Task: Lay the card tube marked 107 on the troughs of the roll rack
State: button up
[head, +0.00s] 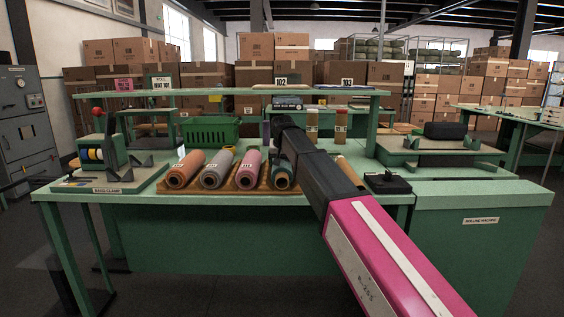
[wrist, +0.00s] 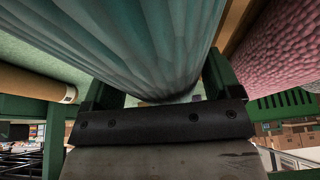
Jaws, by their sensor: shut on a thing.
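My gripper (head: 281,156) reaches down over the right end of the brown roll rack (head: 235,188). It is shut on a teal roll (head: 283,178), which fills the space between the fingers in the wrist view (wrist: 140,40). The teal roll is beside the pink roll, at the rack's right end; I cannot tell whether it touches its trough. No number is readable on it. A plain tan tube (head: 350,172) lies to the right of my gripper and also shows at left in the wrist view (wrist: 35,84). I cannot read 107 on any tube.
An orange roll (head: 185,170), a grey roll (head: 217,169) and a pink roll (head: 250,170) lie on the rack. Two labelled tubes stand upright behind, one of them brown (head: 341,126). A green crate (head: 210,132) is behind the rolls. A black block (head: 388,183) is right.

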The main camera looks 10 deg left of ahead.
jog(key=o, duration=0.9)
jog(key=v, duration=1.1)
jog(key=shift+s+f, duration=0.1)
jog(key=shift+d, duration=0.1)
